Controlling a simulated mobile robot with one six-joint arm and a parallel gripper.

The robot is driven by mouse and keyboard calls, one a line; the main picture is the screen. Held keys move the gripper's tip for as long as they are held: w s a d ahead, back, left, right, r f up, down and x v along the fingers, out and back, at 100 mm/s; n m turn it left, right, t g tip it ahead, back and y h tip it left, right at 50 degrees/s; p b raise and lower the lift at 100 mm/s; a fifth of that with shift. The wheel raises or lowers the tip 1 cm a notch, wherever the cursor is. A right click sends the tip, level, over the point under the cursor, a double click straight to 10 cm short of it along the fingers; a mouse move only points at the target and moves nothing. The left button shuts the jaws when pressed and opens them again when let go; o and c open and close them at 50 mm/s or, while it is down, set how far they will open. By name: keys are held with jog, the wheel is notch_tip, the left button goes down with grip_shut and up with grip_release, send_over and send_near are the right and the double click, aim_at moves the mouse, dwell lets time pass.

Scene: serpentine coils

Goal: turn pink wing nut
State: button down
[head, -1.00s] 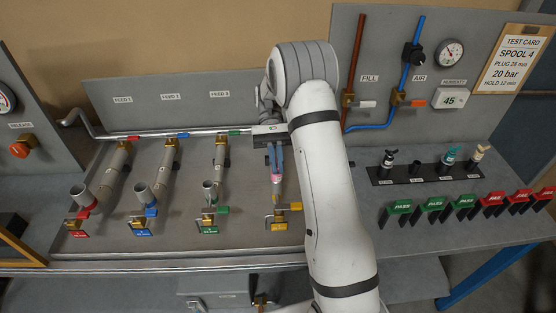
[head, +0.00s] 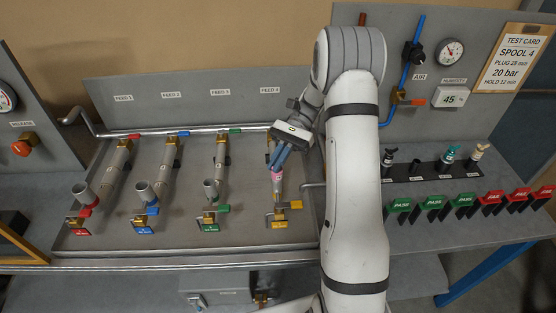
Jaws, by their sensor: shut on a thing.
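The pink wing nut (head: 277,176) is at the top of the fourth spool, the rightmost one, above its yellow-marked valve. My gripper (head: 277,167) comes down on it from the upper right, with its blue fingers tilted. The fingers are shut on the pink wing nut, and their tips hide much of it. Its exact angle is too small to tell.
Spools with red (head: 84,192), blue (head: 147,193) and green (head: 211,189) marks stand to the left. A test panel with a gauge (head: 450,52) is at the back right. A rack of plugs (head: 430,170) and several PASS and FAIL tags (head: 435,204) stand right of my arm.

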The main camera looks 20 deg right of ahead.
jog(key=shift+r, duration=0.15)
dwell(0.3)
jog(key=c, duration=1.6)
grip_release()
jog(key=shift+d, duration=0.1)
jog(key=b+v, duration=0.2)
jog(key=v, duration=0.5)
jog(key=shift+w+d, duration=0.2)
jog(key=shift+d, duration=0.05)
jog(key=shift+r, duration=0.1)
